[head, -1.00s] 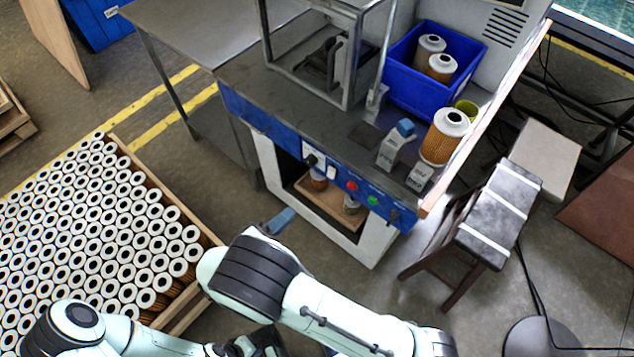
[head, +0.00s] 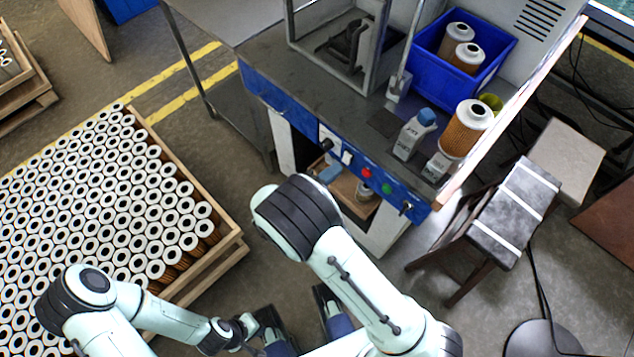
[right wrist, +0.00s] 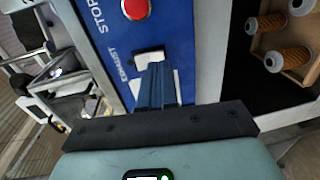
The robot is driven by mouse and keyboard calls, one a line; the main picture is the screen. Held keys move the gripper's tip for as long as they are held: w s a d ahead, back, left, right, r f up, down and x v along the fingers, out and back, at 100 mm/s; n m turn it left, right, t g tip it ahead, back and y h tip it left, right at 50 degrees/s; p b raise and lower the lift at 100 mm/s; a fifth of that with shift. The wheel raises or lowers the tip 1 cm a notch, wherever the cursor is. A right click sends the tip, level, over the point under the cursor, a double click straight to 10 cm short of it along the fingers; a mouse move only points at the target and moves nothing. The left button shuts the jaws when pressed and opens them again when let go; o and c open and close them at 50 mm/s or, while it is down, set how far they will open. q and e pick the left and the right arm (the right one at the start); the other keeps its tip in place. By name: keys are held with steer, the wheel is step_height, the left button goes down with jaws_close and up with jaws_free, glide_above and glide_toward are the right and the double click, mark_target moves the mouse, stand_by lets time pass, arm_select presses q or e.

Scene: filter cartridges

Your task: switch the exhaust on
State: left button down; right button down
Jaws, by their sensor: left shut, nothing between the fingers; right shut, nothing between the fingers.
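The exhaust switch is a small white plate (head: 347,157) on the blue front panel, left of the red button. In the right wrist view the white exhaust switch (right wrist: 146,60) sits beside the "EXHAUST" lettering, partly hidden by my fingers. My right gripper (right wrist: 153,72) is shut and empty, its blue fingertips in front of the switch's lower part; I cannot tell whether they touch it. My left gripper (head: 279,347) is shut and empty low in the picture, away from the bench.
The red stop button (head: 366,173) and green button (head: 386,188) are beside the switch. A black knob (head: 326,145) is at its left. Filters stand in a blue bin (head: 493,70) on the bench. A pallet of filters (head: 235,243) stands left; a stool (head: 512,212) right.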

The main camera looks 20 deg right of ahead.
mark_target(346, 158)
steer(key=shift+x, duration=1)
steer(key=shift+w+d+f+h+b, duration=0.1)
steer(key=shift+d+f+h+b, duration=0.1)
steer(key=shift+h+b, duration=0.15)
arm_select(q)
steer(key=shift+w+a+f, duration=0.2)
steer(key=shift+w+f, duration=0.2)
arm_select(e)
steer(key=shift+r, duration=0.1)
